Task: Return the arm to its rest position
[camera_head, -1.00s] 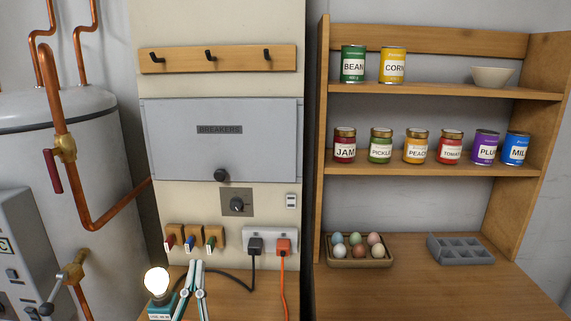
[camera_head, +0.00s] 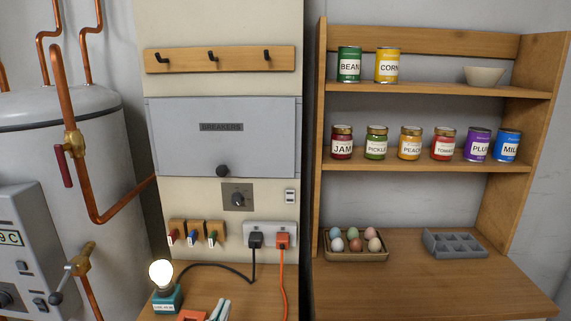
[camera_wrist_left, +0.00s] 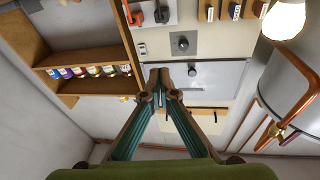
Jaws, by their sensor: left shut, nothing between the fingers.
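My left gripper (camera_head: 219,310) shows only in part at the bottom edge of the head view, above the wooden counter and right of the lit bulb. In the left wrist view my left gripper (camera_wrist_left: 172,76) has its two fingers meeting at the tips, shut with nothing between them. Behind them, upside down, are the wall panel and shelf. The rest of the left arm is hidden below the head view. My right gripper is in neither view.
A lit bulb on a teal base (camera_head: 166,298) stands on the counter. An orange item (camera_head: 192,316) is cut off at the bottom edge. A closed breaker box (camera_head: 222,150), plugs with cords, a tank (camera_head: 60,160) and a shelf of cans and jars (camera_head: 430,90) stand behind.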

